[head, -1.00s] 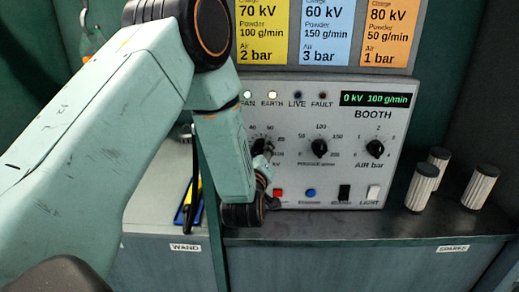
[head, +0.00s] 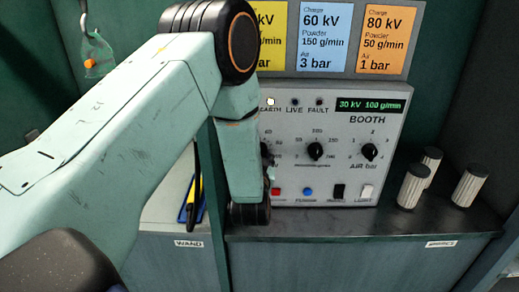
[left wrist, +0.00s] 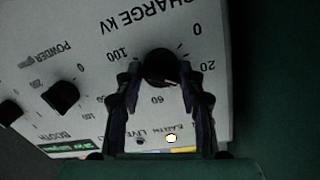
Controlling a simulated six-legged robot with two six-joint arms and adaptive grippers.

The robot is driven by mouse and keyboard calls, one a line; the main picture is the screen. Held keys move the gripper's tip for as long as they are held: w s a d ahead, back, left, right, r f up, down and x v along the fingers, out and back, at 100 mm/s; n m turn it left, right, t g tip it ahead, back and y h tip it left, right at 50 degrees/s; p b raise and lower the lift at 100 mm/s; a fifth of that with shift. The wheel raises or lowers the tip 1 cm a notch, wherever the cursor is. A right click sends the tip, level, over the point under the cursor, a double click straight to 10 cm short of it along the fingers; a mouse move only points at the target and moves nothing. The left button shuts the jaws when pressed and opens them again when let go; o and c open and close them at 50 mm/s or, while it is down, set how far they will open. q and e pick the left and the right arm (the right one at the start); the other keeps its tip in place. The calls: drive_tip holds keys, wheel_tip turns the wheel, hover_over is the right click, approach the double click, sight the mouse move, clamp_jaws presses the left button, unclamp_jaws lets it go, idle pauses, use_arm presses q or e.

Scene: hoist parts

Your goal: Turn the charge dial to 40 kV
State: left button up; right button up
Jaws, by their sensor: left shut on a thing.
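The charge dial (left wrist: 160,66) is a black knob on the grey booth panel (head: 335,180), with its CHARGE kV scale upside down in the left wrist view. My left gripper (left wrist: 160,80) is shut on the dial, one finger on each side of it. The dial's pale pointer mark faces the lower right there, between the 20 and 60 marks. In the head view my left arm hides most of the dial and the gripper. The green display (head: 370,105) reads 30 kV 100 g/min. My right gripper is not in view.
The powder dial (head: 315,151) and air dial (head: 370,151) sit right of the charge dial. Buttons and switches (head: 339,191) line the panel's bottom. Setting cards (head: 325,35) hang above. Several ribbed cylinders (head: 414,186) stand on the shelf at right.

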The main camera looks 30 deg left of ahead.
use_arm(q)
drive_tip(key=m, duration=0.1)
drive_tip(key=m+p, duration=0.1)
drive_tip(key=m, duration=0.1)
drive_tip(key=shift+s+f+g+p, duration=0.15)
drive_tip(key=shift+f+g+p, duration=0.15)
drive_tip(key=shift+m+y+p, duration=0.4)
drive_tip(key=shift+m+p, duration=0.1)
drive_tip(key=shift+m, duration=0.9)
drive_tip(key=o, duration=1.1)
drive_tip(key=shift+a+r, duration=0.1)
drive_tip(key=shift+o, duration=0.2)
drive_tip(key=shift+d+r, duration=0.1)
drive_tip(key=shift+d, duration=0.1)
